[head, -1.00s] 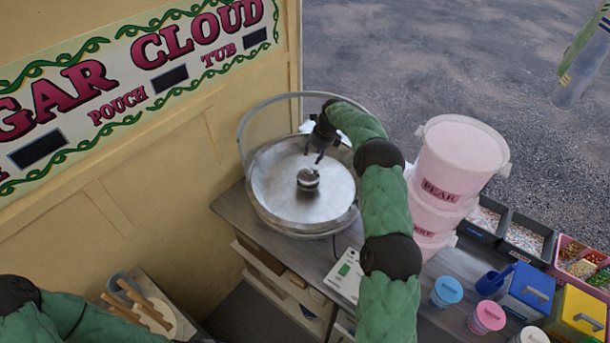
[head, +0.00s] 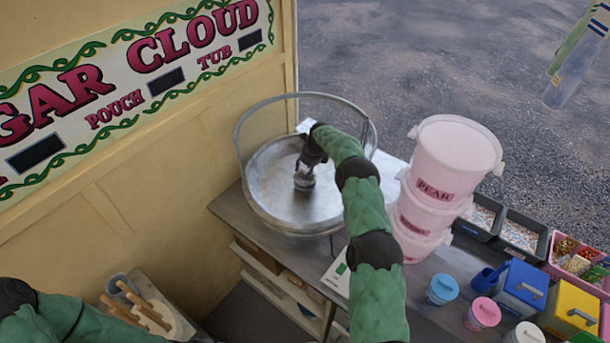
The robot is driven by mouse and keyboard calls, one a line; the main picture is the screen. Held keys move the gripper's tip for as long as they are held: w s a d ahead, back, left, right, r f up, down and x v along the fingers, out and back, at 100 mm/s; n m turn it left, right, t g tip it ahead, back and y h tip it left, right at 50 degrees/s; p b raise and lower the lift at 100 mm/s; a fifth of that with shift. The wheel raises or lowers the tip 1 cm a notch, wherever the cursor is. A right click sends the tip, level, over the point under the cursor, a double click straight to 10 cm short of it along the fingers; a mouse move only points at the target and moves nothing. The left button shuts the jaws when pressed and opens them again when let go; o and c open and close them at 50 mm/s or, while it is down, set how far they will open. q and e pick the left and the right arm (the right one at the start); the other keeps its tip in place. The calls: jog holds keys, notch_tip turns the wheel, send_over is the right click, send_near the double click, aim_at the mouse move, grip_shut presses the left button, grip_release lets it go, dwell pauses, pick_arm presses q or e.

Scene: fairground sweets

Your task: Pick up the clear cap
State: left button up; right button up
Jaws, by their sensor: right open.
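A round metal pan (head: 270,205) with a hoop over it stands on the counter. At its middle is a small silver and dark spinner head (head: 304,183). My right gripper (head: 304,172) points down right at the head, its jaws open around or just above its top; contact cannot be told. I cannot make out a clear cap for certain; if it sits on the head, the gripper hides it. My left arm (head: 60,315) crosses the lower left corner, and its gripper is out of view.
Stacked pink tubs (head: 440,195) stand right of the pan, close to my right arm. Small lidded jars (head: 442,289), a blue box (head: 522,287) and a yellow box (head: 572,312) fill the right counter. A wooden-handled tool holder (head: 150,308) is at lower left.

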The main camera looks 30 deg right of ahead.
jog(key=shift+c, duration=0.2)
jog(key=c, duration=0.5)
grip_shut()
jog(key=shift+s+r, duration=0.1)
jog(key=shift+s, duration=0.05)
jog(key=shift+a, duration=0.1)
